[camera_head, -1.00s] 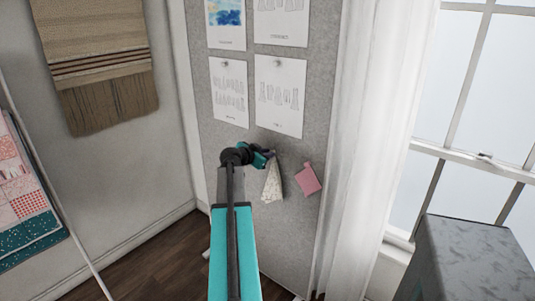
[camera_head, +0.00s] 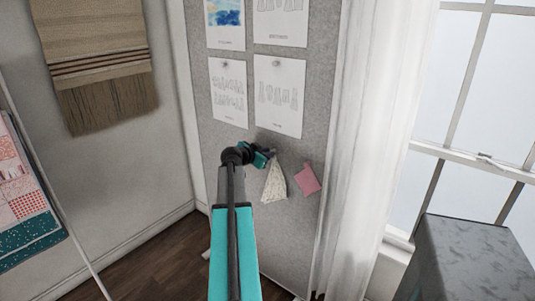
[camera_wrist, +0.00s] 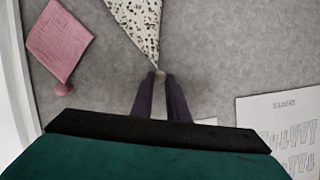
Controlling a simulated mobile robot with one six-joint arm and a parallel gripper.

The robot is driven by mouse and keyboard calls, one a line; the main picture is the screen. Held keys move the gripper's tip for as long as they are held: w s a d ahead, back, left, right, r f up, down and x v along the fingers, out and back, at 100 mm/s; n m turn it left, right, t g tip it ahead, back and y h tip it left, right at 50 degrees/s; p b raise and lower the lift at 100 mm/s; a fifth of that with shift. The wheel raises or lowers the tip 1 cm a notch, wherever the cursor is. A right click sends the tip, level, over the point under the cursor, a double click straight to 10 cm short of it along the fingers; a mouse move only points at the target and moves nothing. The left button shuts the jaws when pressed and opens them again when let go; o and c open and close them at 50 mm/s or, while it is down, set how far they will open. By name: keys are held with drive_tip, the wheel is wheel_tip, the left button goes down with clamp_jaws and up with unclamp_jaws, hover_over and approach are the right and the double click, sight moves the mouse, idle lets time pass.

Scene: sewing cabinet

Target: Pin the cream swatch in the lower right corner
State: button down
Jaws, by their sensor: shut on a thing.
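A cream swatch with dark speckles (camera_head: 274,184) hangs by one corner against the grey pinboard (camera_head: 290,232). In the wrist view the swatch (camera_wrist: 136,22) spreads away from my fingertips. My gripper (camera_wrist: 160,76) is shut on a small pale pin head at the swatch's gathered corner. In the head view my gripper (camera_head: 270,154) meets the swatch's top, left of a pink swatch (camera_head: 307,179). The pink swatch hangs tilted from a pink pin, and it also shows in the wrist view (camera_wrist: 60,42). Whether the pin is in the board cannot be seen.
Several paper sheets, such as the lower right one (camera_head: 280,95), are pinned above my gripper. A white curtain (camera_head: 365,150) borders the board on the right. A grey block-like piece (camera_head: 475,258) stands at lower right. The board below the swatches is bare.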

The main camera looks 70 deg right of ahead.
drive_tip(key=c, duration=1.6)
unclamp_jaws()
drive_tip(key=shift+c, duration=0.2)
drive_tip(key=b+v, duration=0.2)
drive_tip(key=v, duration=1.1)
drive_tip(key=shift+a, duration=0.4)
drive_tip(key=shift+r, duration=0.1)
